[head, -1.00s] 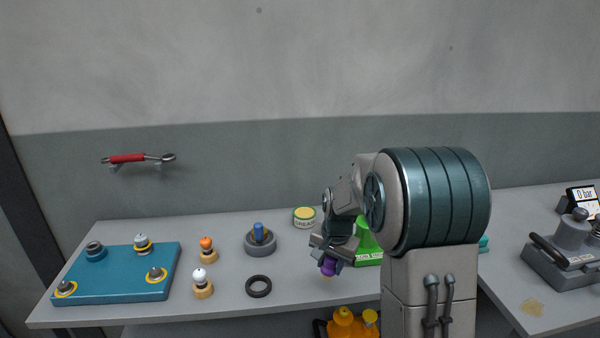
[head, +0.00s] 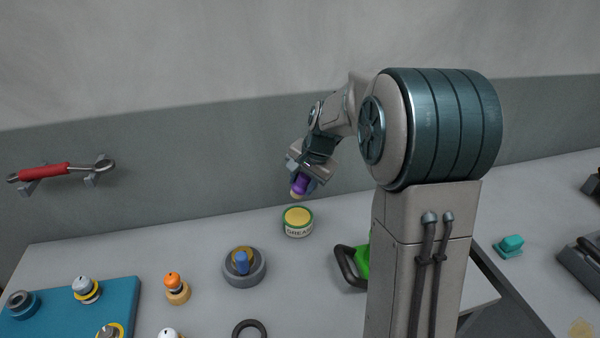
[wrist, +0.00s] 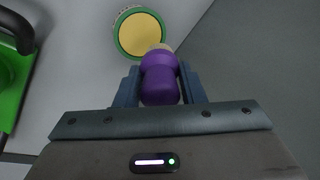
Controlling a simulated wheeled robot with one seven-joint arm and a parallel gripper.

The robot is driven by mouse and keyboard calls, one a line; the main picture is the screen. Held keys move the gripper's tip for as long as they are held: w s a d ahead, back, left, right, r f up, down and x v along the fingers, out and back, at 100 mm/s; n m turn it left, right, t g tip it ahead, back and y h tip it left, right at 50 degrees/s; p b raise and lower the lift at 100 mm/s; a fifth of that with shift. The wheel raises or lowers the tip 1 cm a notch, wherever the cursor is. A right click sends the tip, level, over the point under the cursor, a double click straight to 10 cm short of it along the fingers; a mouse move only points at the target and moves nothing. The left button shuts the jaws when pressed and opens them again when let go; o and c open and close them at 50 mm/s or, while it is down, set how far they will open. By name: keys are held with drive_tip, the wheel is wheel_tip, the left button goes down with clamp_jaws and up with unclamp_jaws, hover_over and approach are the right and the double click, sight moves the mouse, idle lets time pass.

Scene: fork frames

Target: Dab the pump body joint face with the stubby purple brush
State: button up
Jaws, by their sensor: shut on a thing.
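My gripper (head: 300,176) is shut on the stubby purple brush (head: 300,184) and holds it in the air near the grease tin (head: 297,222), at the back of the table. The brush's pale tip (head: 296,194) points down. In the wrist view the purple brush (wrist: 160,78) sits between the fingers, its tip overlapping the edge of the tin's yellow top (wrist: 140,35). I cannot tell whether they touch there; the head view shows a gap. No part is clearly marked as the pump body. A green thing with a black handle (head: 347,268) is partly hidden behind my arm.
A grey round base with a blue post (head: 243,267) stands left of the tin. A black ring (head: 250,329), an orange-topped peg (head: 175,288) and a blue plate with fittings (head: 60,312) lie further left and forward. A red-handled wrench (head: 62,171) hangs on the wall.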

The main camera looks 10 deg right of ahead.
drive_tip(key=shift+s+f+b, duration=0.15)
drive_tip(key=shift+f+b, duration=0.2)
drive_tip(key=shift+f, duration=0.15)
drive_tip(key=shift+d+f+b, duration=0.1)
drive_tip(key=shift+f+b, duration=1.65)
drive_tip(key=shift+f, duration=0.7)
drive_tip(key=shift+f+b, duration=0.5)
drive_tip(key=shift+f, duration=0.15)
drive_tip(key=shift+r+p, duration=2.65)
drive_tip(key=shift+r, duration=0.9)
